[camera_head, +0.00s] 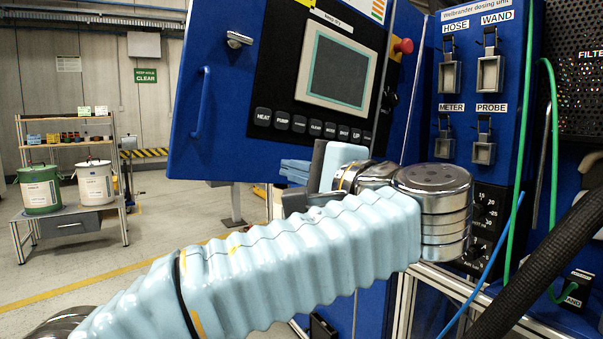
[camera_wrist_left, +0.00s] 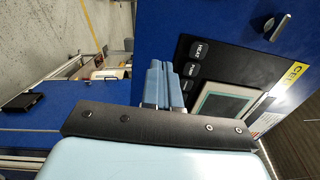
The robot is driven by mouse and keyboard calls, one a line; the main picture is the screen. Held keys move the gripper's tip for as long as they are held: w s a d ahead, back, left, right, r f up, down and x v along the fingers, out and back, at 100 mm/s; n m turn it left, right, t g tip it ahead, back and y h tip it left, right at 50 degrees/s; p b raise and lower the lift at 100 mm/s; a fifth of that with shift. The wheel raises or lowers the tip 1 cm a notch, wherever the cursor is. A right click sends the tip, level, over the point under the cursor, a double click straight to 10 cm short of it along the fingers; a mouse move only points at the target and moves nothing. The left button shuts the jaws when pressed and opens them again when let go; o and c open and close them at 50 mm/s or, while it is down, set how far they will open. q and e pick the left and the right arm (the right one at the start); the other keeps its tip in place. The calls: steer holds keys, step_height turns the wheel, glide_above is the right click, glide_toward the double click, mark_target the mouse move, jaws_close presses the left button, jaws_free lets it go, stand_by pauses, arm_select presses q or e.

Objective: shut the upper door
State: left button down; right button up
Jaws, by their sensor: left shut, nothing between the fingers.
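The upper door (camera_head: 212,143) is a blue panel standing swung open toward me. It carries a screen (camera_head: 340,72), a row of black buttons, a vertical blue handle (camera_head: 201,103) and a metal turn latch (camera_head: 239,39). My left gripper (camera_head: 291,168) is shut and empty by the door's lower edge, below the buttons. The left wrist view shows its light-blue fingers (camera_wrist_left: 163,68) together, overlapping the edge of the door (camera_wrist_left: 205,22). I cannot tell whether they touch it. The arm hides part of the cabinet below. My right gripper is not in view.
The blue dosing unit (camera_head: 475,22) with several latches stands at the right. Green and blue hoses and a thick black hose (camera_head: 545,255) cross in front of it. A shelf rack (camera_head: 70,212) with two buckets stands far left.

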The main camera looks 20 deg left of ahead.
mark_target(252, 158)
arm_select(q)
steer(key=x, duration=1)
steer(key=shift+w+p, duration=0.1)
steer(key=shift+p, duration=0.25)
steer(key=shift+a, duration=0.15)
